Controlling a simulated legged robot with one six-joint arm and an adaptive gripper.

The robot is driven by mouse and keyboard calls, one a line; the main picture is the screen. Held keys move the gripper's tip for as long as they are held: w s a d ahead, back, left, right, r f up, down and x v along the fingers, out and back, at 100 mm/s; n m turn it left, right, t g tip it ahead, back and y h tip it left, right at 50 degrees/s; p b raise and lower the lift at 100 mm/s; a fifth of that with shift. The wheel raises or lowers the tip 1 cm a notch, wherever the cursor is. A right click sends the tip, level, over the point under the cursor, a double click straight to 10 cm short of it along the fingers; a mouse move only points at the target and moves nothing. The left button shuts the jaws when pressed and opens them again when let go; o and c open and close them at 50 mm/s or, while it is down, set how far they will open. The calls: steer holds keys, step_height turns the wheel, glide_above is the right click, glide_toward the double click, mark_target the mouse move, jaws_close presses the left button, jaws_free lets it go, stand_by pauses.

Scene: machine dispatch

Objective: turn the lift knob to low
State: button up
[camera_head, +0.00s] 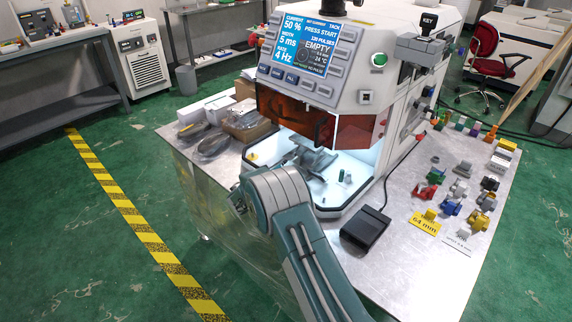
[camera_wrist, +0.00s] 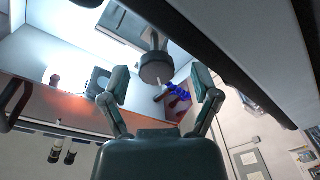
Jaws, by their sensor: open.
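My gripper (camera_wrist: 160,82) is open in the wrist view, its two fingers spread wide with nothing held between them. A grey round knob-like part (camera_wrist: 156,67) on a stem shows between and beyond the fingertips, apart from both fingers as far as I can see. I cannot tell for sure whether it is the lift knob, and no setting mark is readable. In the head view my arm is in front of the white machine (camera_head: 395,110), by its lit chamber (camera_head: 345,195). My fingers cannot be made out there. A grey part (camera_head: 313,157) stands inside the chamber.
An orange window (camera_head: 298,115) hangs over the chamber opening; its edge (camera_wrist: 60,97) crosses the wrist view. A blue and dark red part (camera_wrist: 178,96) shows beyond the fingers. A black pedal box (camera_head: 365,228) and several small coloured parts lie on the metal table (camera_head: 405,275).

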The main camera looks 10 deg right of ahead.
steer(key=shift+w+d, duration=0.4)
steer(key=shift+w, duration=0.05)
steer(key=shift+d, duration=0.35)
jaws_close()
steer(key=shift+a, duration=0.15)
steer(key=shift+n, duration=0.3)
